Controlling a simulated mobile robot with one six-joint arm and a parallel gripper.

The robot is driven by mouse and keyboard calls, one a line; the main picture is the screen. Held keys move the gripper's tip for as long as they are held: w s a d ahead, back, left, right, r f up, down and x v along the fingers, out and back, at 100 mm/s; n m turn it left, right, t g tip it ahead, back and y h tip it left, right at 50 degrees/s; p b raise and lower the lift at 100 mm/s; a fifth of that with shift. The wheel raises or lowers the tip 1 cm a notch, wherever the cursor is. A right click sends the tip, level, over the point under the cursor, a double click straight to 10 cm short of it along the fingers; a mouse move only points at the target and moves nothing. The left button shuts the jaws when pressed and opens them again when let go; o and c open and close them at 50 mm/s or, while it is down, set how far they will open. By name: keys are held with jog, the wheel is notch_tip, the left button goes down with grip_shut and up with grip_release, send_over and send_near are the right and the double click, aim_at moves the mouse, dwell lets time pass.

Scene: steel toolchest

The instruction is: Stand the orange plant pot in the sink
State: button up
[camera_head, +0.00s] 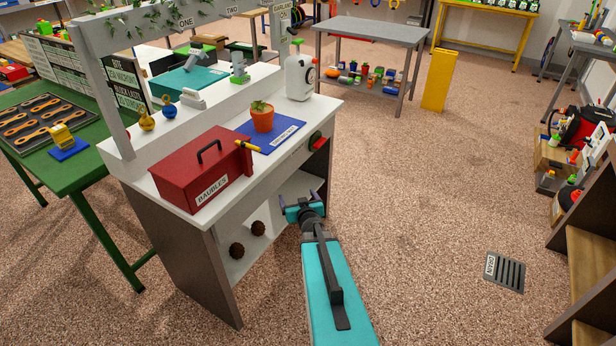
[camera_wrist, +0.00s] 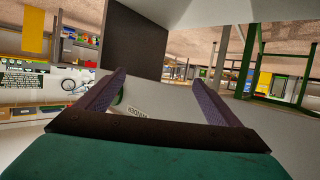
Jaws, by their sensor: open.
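The orange plant pot (camera_head: 262,121) holds a small green plant. It stands upright on a blue labelled mat (camera_head: 284,133) on the white bench top (camera_head: 316,107), right of the red toolbox. My gripper (camera_head: 299,197) is in front of the bench, by its open lower part and apart from the pot. Its two purple fingers are spread and empty in the wrist view (camera_wrist: 155,78). The wrist view does not show the pot. I cannot make out a sink for certain in either view.
A red toolbox (camera_head: 200,170) labelled "BAUBLES" sits at the bench's front left. A white jug (camera_head: 299,76) stands behind the pot. Two brown balls (camera_head: 237,250) are on the lower shelf. A green table (camera_head: 95,165) stands at left. Open floor lies to the right.

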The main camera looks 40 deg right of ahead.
jog(key=s+a+f+g+y, duration=0.1)
jog(key=s+a+f+g, duration=0.25)
jog(key=a+f, duration=0.4)
jog(key=s+a+f+n+g+y, duration=0.1)
jog(key=s+a+f+g, duration=0.2)
jog(key=s+a+f, duration=0.35)
jog(key=s+a+f+g+y, duration=0.1)
jog(key=s+a+f+g, duration=0.2)
jog(key=a+f, duration=0.55)
jog(key=s+a+f+n+g+y, duration=0.1)
jog(key=s+a+g, duration=0.3)
jog(key=s+a, duration=0.5)
jog(key=s+a+f+n+g+y, duration=0.1)
jog(key=s+a+n+g+y, duration=0.1)
jog(key=s+a, duration=0.8)
jog(key=s+n+g, duration=0.1)
jog(key=s+g, duration=0.1)
jog(key=s, duration=0.1)
jog(key=shift+s+a+f+y, duration=0.3)
jog(key=shift+f+y, duration=0.05)
jog(key=shift+y, duration=0.05)
